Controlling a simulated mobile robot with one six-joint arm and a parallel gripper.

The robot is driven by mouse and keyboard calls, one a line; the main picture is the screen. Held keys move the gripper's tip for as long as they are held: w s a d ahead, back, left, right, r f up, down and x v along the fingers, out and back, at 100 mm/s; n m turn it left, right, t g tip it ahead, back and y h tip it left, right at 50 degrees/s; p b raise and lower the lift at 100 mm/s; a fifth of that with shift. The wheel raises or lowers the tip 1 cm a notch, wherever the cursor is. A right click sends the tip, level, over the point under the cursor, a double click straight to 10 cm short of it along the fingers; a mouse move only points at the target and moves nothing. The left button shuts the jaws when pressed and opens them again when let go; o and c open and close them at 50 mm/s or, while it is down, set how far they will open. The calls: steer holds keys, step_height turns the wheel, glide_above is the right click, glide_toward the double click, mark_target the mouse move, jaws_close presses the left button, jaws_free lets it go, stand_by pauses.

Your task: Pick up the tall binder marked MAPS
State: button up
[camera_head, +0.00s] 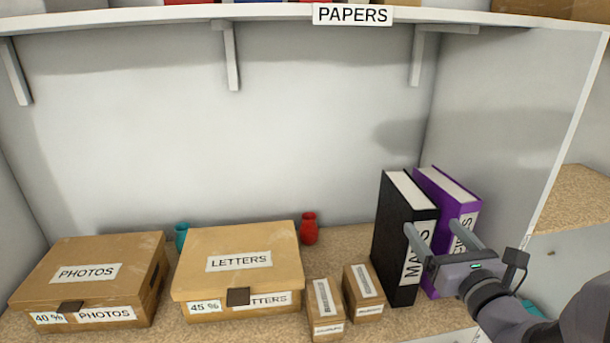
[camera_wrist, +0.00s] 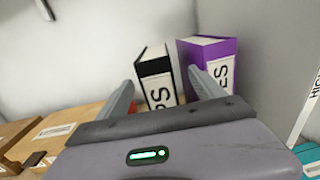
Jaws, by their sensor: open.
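The tall black binder marked MAPS (camera_head: 397,243) stands upright on the shelf at the right, its label partly covered by my gripper's finger. In the wrist view the black binder (camera_wrist: 156,68) stands between my finger lines, with part of its white label showing. A purple binder (camera_head: 447,192) stands upright just right of it, its label partly hidden; it also shows in the wrist view (camera_wrist: 214,52). My gripper (camera_head: 432,227) is open and empty in front of the binders' spines. One finger overlaps the MAPS label and the other the purple binder. I cannot tell the exact gap to the spine.
Two small boxes (camera_head: 363,293) stand left of the binders. Farther left are a LETTERS box (camera_head: 238,262) and a PHOTOS box (camera_head: 88,272). A red vase (camera_head: 308,229) and a teal vase (camera_head: 181,236) stand behind. A side wall (camera_head: 500,150) rises to the right, and the PAPERS shelf is above.

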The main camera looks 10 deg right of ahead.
mark_target(427, 224)
steer(key=shift+w+a+r+p, duration=0.1)
steer(key=shift+w+r+p, duration=0.3)
steer(key=shift+p, duration=0.4)
steer(key=w, duration=0.2)
steer(key=w+f+b, duration=0.1)
steer(key=w, duration=0.1)
steer(key=shift+f, duration=0.1)
steer(key=w, duration=0.2)
steer(key=w+b, duration=0.1)
steer(key=w, duration=0.3)
steer(key=shift+w+a, duration=0.1)
steer(key=shift+a, duration=0.15)
jaws_close()
